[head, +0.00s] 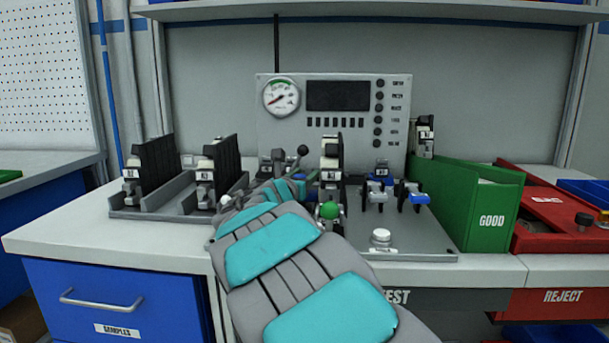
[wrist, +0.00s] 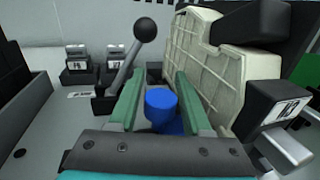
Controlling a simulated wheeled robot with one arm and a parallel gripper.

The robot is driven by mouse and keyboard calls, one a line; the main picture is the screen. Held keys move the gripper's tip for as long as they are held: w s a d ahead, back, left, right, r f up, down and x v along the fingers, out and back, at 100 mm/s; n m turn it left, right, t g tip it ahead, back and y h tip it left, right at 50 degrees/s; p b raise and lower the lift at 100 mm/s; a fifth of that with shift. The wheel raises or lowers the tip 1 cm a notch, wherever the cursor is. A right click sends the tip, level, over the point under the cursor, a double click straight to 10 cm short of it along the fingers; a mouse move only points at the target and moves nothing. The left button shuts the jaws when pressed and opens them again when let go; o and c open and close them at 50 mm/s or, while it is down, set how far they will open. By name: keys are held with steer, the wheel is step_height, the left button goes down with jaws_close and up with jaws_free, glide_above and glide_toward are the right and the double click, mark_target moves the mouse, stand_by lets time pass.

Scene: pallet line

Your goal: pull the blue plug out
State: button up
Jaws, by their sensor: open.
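The blue plug (wrist: 160,105) shows in the wrist view as a round blue cap on a blue body, low between my fingers. My gripper (wrist: 159,95) is open, with one green finger on each side of the plug. I cannot tell whether either finger touches it. The plug's lower part is hidden by the gripper's front edge.
A black-knobbed lever (wrist: 145,32) stands close behind the left finger. A pale ribbed housing (wrist: 185,60) stands close on the right. In the head view, a gauge panel (head: 345,125) stands behind, a green GOOD bin (head: 465,210) and red reject bin (head: 545,238) at right.

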jaws_close()
stand_by(0.3)
stand_by(1.1)
